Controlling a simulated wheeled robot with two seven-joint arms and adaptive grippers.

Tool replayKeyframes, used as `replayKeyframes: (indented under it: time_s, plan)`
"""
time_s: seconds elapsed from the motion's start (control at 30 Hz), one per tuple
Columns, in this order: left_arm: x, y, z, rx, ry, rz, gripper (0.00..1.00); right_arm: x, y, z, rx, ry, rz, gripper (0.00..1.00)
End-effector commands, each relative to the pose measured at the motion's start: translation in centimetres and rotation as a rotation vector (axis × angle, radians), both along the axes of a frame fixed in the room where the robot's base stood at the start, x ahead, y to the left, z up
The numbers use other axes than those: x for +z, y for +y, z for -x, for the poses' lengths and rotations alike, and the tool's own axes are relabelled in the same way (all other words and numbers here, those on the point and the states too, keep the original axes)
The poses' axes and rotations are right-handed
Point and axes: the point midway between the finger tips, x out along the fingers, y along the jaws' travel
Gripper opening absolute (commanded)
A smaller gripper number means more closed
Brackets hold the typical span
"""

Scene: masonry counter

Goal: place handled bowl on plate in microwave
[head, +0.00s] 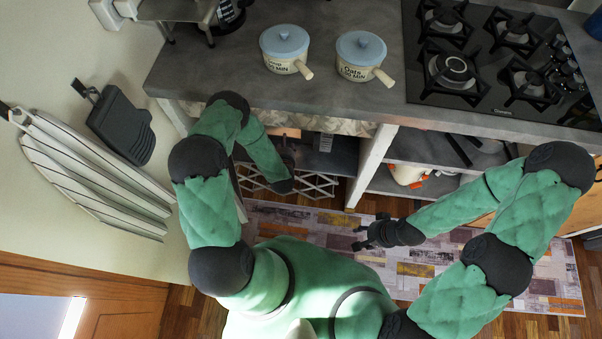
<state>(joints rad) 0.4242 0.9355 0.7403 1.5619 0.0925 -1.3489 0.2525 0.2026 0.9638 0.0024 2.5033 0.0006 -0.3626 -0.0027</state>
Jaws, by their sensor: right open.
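Two cream handled bowls with blue lids stand upright on the grey counter, the left one (286,52) and the right one (361,58). Each has a short pale handle pointing to the lower right and dark lettering on its side. My right gripper (360,237) is open and empty above the rug, in front of the counter and well apart from the bowls. My left arm is bent in front of the counter's left part, with its wrist low by the shelves; its fingers are not visible. I see no plate and no microwave that I can make out.
A black gas hob (480,80) lies on the counter's right. A metal stand (178,10) is at the top left. Open shelves with items lie under the counter (230,85). A patterned rug (540,290) covers the floor. Cloths and a dark mitt (120,125) hang on the left wall.

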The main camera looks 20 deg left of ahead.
Motion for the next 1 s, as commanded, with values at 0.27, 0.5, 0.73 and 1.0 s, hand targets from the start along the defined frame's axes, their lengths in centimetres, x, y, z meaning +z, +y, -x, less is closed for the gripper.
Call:
replayKeyframes:
  time_s: [0.27,0.5,0.73,1.0]
  plan:
    - [-0.6,-10.4,6.5,-0.382,0.446,0.150,0.48,0.0,0.0,0.0,0.000,0.000,0.000,0.47]
    - [2.3,-16.9,17.3,-0.706,0.790,0.241,0.48,0.0,0.0,0.0,0.000,0.000,0.000,0.47]
    - [4.6,-18.8,23.4,-0.857,0.947,0.279,0.48,0.0,0.0,0.0,0.000,0.000,0.000,0.47]
    - [4.8,-18.9,24.0,-0.870,0.963,0.284,0.48,0.0,0.0,0.0,0.000,0.000,0.000,0.47]
